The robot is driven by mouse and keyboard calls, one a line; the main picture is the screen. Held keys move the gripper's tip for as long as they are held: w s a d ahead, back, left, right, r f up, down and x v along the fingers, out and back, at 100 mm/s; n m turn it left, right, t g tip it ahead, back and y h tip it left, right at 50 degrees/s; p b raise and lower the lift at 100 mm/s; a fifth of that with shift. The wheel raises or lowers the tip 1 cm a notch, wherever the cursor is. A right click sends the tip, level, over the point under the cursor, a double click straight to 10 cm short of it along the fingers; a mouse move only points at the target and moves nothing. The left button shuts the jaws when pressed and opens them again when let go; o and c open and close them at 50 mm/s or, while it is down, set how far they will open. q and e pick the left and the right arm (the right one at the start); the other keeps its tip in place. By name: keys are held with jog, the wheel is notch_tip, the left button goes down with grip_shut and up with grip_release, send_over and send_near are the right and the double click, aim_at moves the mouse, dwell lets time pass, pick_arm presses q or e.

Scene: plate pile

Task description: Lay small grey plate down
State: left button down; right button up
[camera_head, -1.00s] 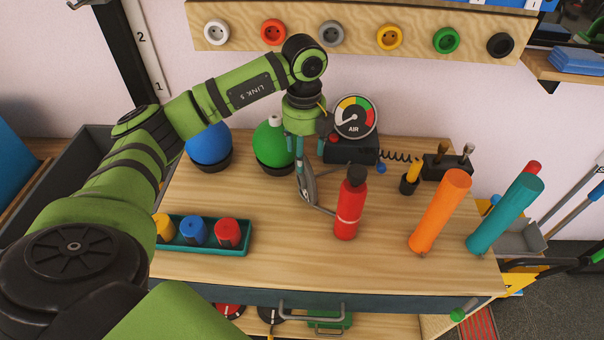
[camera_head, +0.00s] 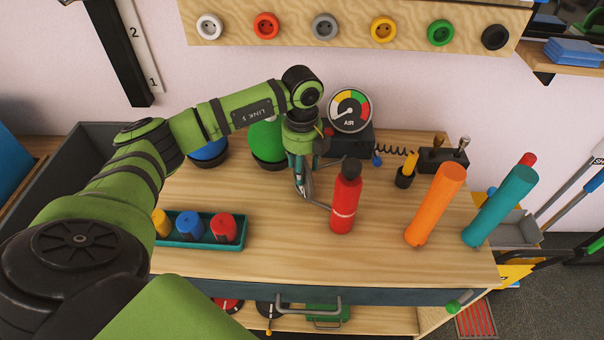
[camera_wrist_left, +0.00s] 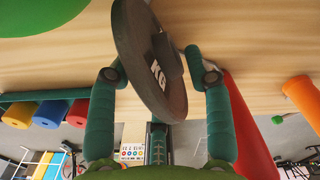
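The small grey plate (camera_wrist_left: 140,62) is a round disc with a hub and the letters KG. In the head view the plate (camera_head: 309,187) shows edge-on under my left gripper (camera_head: 303,186), low over the wooden tabletop (camera_head: 290,255), just left of the red bottle. I cannot tell whether its lower edge touches the wood. My right gripper is not in view.
The red bottle (camera_head: 345,205) stands close to the right of the gripper. Behind are the green ball (camera_head: 266,140) and the air gauge (camera_head: 350,110). A teal tray (camera_head: 205,243) holds coloured knobs at left. Orange (camera_head: 436,205) and teal (camera_head: 502,207) cylinders stand right. The table's front middle is clear.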

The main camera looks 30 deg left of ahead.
pick_arm(q)
jog(key=c, duration=0.8)
grip_release()
jog(key=shift+o, duration=0.2)
